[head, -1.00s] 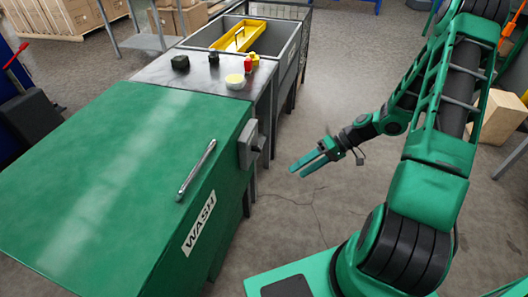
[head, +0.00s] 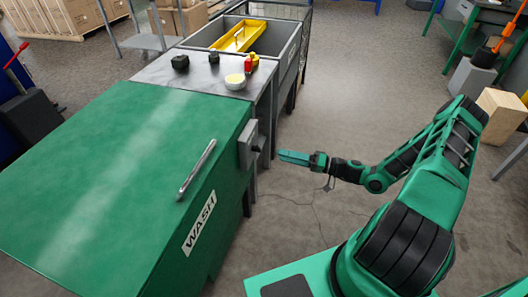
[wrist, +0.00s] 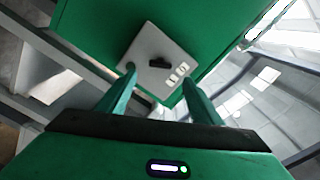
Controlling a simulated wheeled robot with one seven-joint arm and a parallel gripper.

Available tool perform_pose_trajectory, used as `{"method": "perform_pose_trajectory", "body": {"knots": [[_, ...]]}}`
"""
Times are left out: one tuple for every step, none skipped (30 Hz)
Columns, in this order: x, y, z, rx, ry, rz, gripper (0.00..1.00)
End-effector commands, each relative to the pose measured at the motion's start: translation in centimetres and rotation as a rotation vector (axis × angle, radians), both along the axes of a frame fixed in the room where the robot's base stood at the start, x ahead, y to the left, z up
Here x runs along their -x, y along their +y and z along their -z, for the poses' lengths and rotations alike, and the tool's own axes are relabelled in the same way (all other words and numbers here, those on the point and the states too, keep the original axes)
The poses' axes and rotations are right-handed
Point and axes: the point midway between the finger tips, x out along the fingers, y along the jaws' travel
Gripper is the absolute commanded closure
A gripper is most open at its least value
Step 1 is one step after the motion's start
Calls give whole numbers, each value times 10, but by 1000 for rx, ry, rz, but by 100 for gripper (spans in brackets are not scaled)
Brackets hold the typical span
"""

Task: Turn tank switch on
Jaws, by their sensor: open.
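The green wash tank (head: 110,180) fills the left of the head view, with a "WASH" label on its side. Its grey switch box (head: 247,145) is on the right end, with a dark knob (head: 259,143) facing my gripper. In the wrist view the switch plate (wrist: 150,50) is pale grey, with a black knob (wrist: 160,63) and small white labels beside it. My gripper (head: 284,156) is a short distance right of the knob, not touching it. In the wrist view its two fingers (wrist: 158,82) are apart, empty, with the knob between and beyond them.
A metal handle bar (head: 196,168) lies on the tank lid. Behind is a grey counter (head: 205,80) with small items and a basin holding a yellow tray (head: 238,36). The floor around my arm is clear.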

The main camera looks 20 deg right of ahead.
Motion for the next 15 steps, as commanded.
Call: {"method": "perform_pose_trajectory", "body": {"knots": [[-4, 8, -1, -2, -1, -5, 41], [-7, 12, -1, -2, -1, -5, 41], [-11, 18, 0, -1, 0, -4, 41], [-14, 22, 0, -1, 0, -5, 41], [-18, 27, 0, -1, 0, -5, 41], [-22, 33, 0, -1, 0, -5, 41], [-25, 37, 0, -1, 0, -5, 41], [-28, 41, 0, -1, 0, -4, 41], [-32, 47, 0, -1, 0, -5, 41], [-35, 51, 0, -1, 0, -5, 41], [-38, 54, 0, 0, 1, -4, 41], [-41, 59, 0, 0, 2, -4, 41], [-43, 62, 0, -1, 2, -4, 41], [-45, 65, 0, -1, 2, -5, 41], [-48, 68, 0, 0, 1, -4, 41]]}}
